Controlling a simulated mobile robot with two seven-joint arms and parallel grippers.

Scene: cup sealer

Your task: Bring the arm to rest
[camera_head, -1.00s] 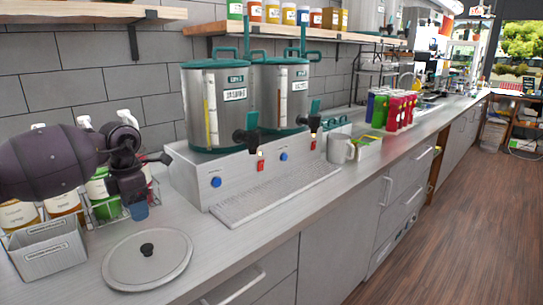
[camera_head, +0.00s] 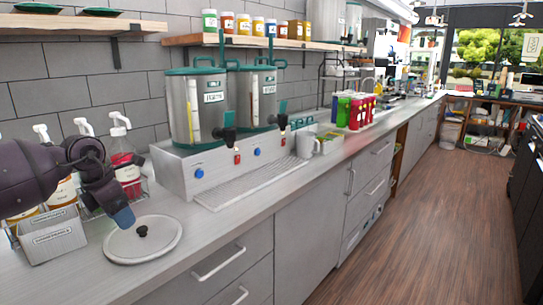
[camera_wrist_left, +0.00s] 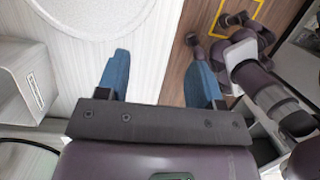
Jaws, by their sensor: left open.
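My left gripper (camera_head: 123,214) is at the left of the head view, just behind and above the round grey lid (camera_head: 150,240) with a black knob, with a blue fingertip showing. In the left wrist view the gripper (camera_wrist_left: 160,82) is open, its two blue fingers wide apart with nothing between them. Part of the pale round lid (camera_wrist_left: 85,12) shows at upper left there. The purple-grey left arm (camera_head: 25,175) comes in from the left edge. My right gripper cannot be made out.
A grey bin (camera_head: 52,238) and pump bottles (camera_head: 123,160) stand close to the arm. The dispenser base (camera_head: 200,178) with two steel urns is to the right. Coloured cups (camera_head: 355,110) stand farther along the counter. The floor (camera_head: 410,220) beside the counter is clear.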

